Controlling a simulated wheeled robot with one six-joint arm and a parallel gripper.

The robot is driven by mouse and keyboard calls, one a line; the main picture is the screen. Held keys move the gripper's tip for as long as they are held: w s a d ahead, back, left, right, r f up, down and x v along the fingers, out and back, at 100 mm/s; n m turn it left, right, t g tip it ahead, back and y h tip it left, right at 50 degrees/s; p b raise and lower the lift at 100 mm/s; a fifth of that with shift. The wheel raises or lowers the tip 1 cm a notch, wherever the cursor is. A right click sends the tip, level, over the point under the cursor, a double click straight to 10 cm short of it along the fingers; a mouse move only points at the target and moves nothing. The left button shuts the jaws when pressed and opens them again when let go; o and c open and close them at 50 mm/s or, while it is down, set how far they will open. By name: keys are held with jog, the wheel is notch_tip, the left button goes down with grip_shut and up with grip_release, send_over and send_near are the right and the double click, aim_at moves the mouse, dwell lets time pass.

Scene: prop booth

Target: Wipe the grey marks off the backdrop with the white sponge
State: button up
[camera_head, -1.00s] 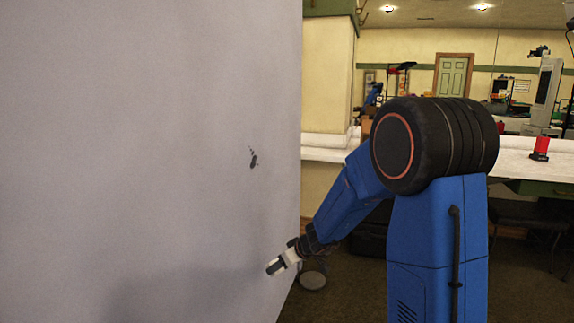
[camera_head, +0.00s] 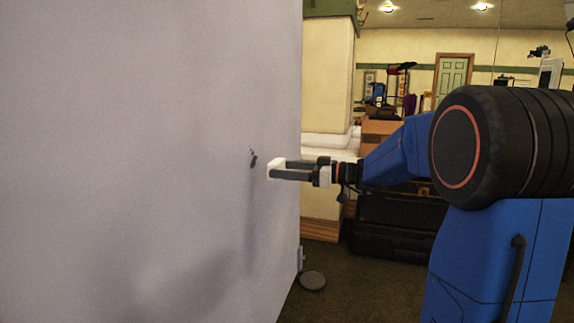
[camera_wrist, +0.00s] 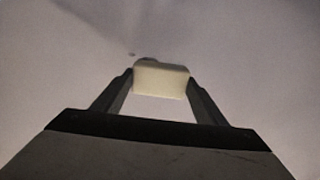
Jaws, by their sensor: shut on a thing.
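The backdrop (camera_head: 130,150) is a large pale grey upright panel filling the left of the head view. A small dark grey mark (camera_head: 254,161) with tiny specks above it is on the backdrop near its right side. My gripper (camera_head: 277,171) is shut on the white sponge (camera_head: 274,165) and points left at the backdrop, just right of the mark. In the wrist view the sponge (camera_wrist: 161,80) sits between both fingertips, and part of a mark (camera_wrist: 146,60) shows just beyond its top edge. I cannot tell whether the sponge touches the backdrop.
The backdrop's right edge (camera_head: 300,120) is behind my gripper. A black case (camera_head: 400,225) lies on the dark floor at centre right. A white counter (camera_head: 328,160) and a cardboard box (camera_head: 380,131) stand further back.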

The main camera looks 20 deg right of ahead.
jog(key=shift+s+d+r, duration=0.15)
jog(key=shift+s+r, duration=0.05)
jog(key=shift+r, duration=0.8)
jog(key=shift+w, duration=0.1)
jog(key=shift+x, duration=2.9)
jog(key=shift+x, duration=0.95)
jog(key=shift+w+d, duration=0.6)
jog(key=shift+w, duration=0.15)
jog(key=shift+w+d, duration=0.55)
jog(key=shift+w, duration=0.2)
jog(key=shift+w, duration=0.1)
jog(key=shift+w+d, duration=0.5)
jog(key=shift+w, duration=0.15)
jog(key=shift+w+d, duration=0.45)
jog(key=shift+w, duration=0.25)
